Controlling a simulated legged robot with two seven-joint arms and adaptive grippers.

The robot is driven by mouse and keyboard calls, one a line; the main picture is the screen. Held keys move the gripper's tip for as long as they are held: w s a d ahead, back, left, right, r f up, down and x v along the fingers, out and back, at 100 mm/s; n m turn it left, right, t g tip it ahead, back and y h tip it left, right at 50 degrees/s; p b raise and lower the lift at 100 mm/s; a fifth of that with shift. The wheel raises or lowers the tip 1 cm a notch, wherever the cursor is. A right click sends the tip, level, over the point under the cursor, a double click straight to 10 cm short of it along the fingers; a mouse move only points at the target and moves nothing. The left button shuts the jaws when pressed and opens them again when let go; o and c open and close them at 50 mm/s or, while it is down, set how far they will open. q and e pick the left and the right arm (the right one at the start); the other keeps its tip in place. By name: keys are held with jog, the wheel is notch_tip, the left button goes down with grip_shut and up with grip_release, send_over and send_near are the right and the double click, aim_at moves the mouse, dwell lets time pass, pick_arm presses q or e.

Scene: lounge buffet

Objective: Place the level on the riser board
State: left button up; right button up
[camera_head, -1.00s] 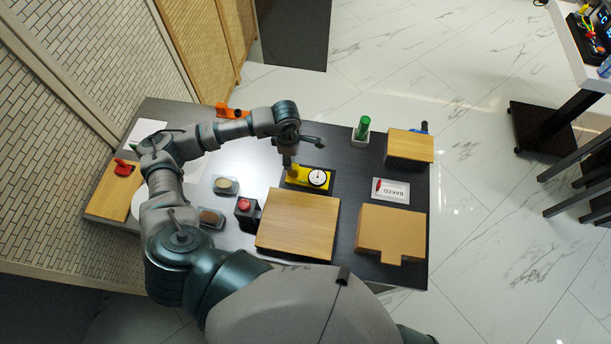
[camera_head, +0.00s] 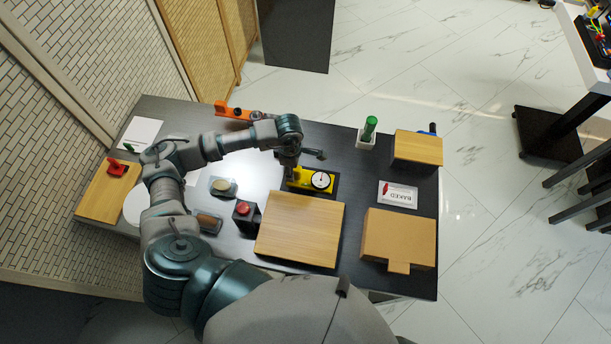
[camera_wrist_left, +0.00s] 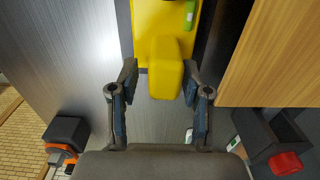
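The level is a yellow body with a round white dial (camera_head: 312,180), lying on a black base in the middle of the table. In the left wrist view the yellow level (camera_wrist_left: 165,70) shows a green vial and a raised block. My left gripper (camera_head: 290,173) is over the level's left end. In the wrist view its fingers (camera_wrist_left: 160,83) stand apart on either side of the yellow block, with a gap on the left side. The riser board, seemingly the flat wooden board (camera_head: 300,230), is just below the level in the head view. My right gripper is out of view.
A red-button box (camera_head: 245,213) stands left of the board. An orange tool (camera_head: 232,112) lies at the back. A green item in a white holder (camera_head: 368,130), a wood-topped box (camera_head: 418,148), a label card (camera_head: 398,193) and a cardboard box (camera_head: 398,238) stand right.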

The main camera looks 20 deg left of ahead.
pick_arm(q)
jog(key=c, duration=0.4)
jog(key=shift+d, duration=0.25)
jog(key=c, duration=0.4)
jog(key=shift+d+r, duration=0.1)
jog(key=shift+d, duration=0.2)
grip_shut()
jog(key=shift+d+r, duration=0.2)
jog(key=shift+d, duration=0.3)
jog(key=shift+r, duration=0.4)
jog(key=shift+a+r+p, duration=0.9)
jog(key=shift+r, duration=0.35)
jog(key=shift+d+r+p, duration=0.4)
jog(key=shift+r, duration=0.25)
jog(key=shift+d+r+p, duration=0.35)
jog(key=shift+d+r, duration=0.05)
jog(key=shift+r, duration=0.65)
jog(key=shift+a+f, duration=0.1)
jog(key=shift+a, duration=0.65)
jog(key=shift+d, duration=0.65)
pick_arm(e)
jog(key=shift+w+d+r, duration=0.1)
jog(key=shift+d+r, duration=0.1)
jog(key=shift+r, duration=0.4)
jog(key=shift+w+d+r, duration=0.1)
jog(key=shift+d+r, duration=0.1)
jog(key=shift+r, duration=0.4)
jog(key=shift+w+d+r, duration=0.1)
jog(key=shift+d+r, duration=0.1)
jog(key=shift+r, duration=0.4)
